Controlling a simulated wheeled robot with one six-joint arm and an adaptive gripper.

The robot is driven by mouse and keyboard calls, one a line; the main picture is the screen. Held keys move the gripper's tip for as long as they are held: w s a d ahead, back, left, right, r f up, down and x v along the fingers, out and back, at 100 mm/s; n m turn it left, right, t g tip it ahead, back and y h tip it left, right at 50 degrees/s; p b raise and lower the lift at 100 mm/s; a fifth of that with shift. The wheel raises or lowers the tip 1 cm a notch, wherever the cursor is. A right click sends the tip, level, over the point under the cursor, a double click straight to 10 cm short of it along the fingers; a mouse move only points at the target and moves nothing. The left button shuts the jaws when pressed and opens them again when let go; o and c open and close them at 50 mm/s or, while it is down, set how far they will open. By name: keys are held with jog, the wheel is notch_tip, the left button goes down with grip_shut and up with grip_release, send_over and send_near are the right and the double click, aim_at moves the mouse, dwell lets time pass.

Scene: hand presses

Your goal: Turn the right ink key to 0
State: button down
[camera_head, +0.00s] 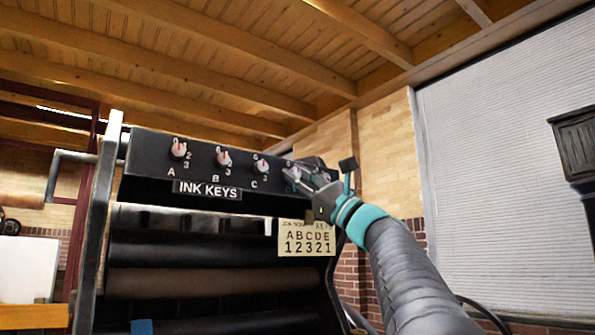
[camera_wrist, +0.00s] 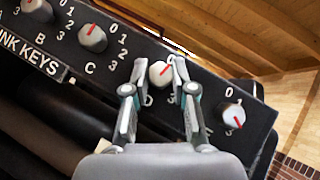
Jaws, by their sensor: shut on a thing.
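A row of ink keys, pale round knobs with red pointer marks, sits on a black panel (camera_head: 140,165) marked INK KEYS. My gripper (camera_wrist: 159,66) has its two fingers on either side of the key D (camera_wrist: 159,74), shut on it; its red mark points to the upper right. The rightmost key (camera_wrist: 233,117) is to the right of my gripper, clear of the fingers; its mark points to the lower right, near the 3. In the head view my gripper (camera_head: 305,180) covers the right end of the panel and hides that key.
Key C (camera_wrist: 92,38) is left of my gripper, its mark pointing to the upper right. Key A (camera_head: 179,149) and key B (camera_head: 224,158) are farther left. A card (camera_head: 307,239) reading ABCDE over 12321 hangs below the panel. Dark rollers (camera_head: 200,282) lie under it.

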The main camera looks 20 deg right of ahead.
jog(key=shift+d+r+n+g+y+p, duration=0.15)
jog(key=shift+n+g+y+p, duration=0.6)
jog(key=shift+n+g, duration=1.1)
jog(key=shift+n+y, duration=0.25)
jog(key=shift+n, duration=0.3)
jog(key=c, duration=1)
grip_release()
jog(key=shift+o, duration=0.2)
jog(key=v, duration=1.2)
